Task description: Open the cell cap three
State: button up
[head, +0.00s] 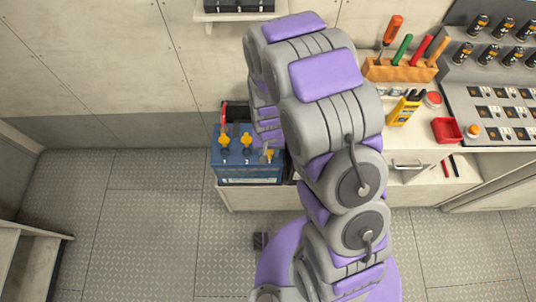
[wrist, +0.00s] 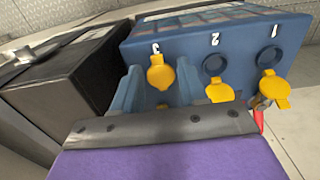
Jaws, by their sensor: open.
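The blue battery (head: 248,172) stands on the low bench, with yellow caps numbered 1 to 3. In the wrist view the battery (wrist: 200,35) appears upside down. Cap three (wrist: 158,72) covers its hole. Cap two (wrist: 220,92) and cap one (wrist: 273,90) are swung open, with dark round holes showing. My gripper (wrist: 158,82) is open, its two blue-grey fingers on either side of cap three; contact cannot be told. In the head view cap three (head: 268,155) shows beside my arm, which hides most of the gripper.
A black box (wrist: 75,85) sits close beside the battery. A red lead (head: 224,113) rises near cap one. The floor at left is clear.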

aim_at(269, 152)
jog(key=shift+d+f, duration=0.15)
jog(key=shift+f, duration=0.55)
jog(key=shift+d+f, duration=0.15)
jog(key=shift+f, duration=0.5)
jog(key=shift+a, duration=0.15)
jog(key=shift+c, duration=0.8)
jog(key=c, duration=0.6)
jog(key=shift+r, duration=0.1)
grip_shut()
